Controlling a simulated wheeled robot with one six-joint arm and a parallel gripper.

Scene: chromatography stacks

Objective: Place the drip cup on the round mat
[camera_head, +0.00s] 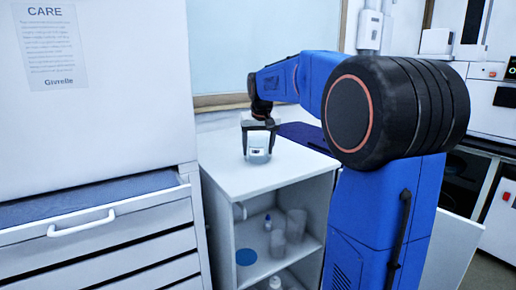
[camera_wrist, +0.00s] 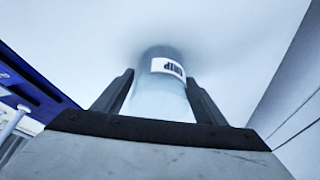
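The drip cup (camera_head: 257,156) is a pale cup with a dark-printed white label. It is upright at the white cabinet top, and a soft shadow lies around its far end in the wrist view (camera_wrist: 160,100). My gripper (camera_head: 258,125) comes from above with one dark finger on each side of the cup. In the wrist view the fingers (camera_wrist: 160,85) lie close against its sides, with no clear gap. Only part of the cup's label is readable.
The open compartment holds a small bottle (camera_head: 267,223), clear beakers (camera_head: 296,225) and another bottle (camera_head: 275,283) lower down. A drawer unit (camera_head: 100,225) with its top drawer pulled out stands at left. The cabinet top (camera_head: 235,180) is clear in front of the cup.

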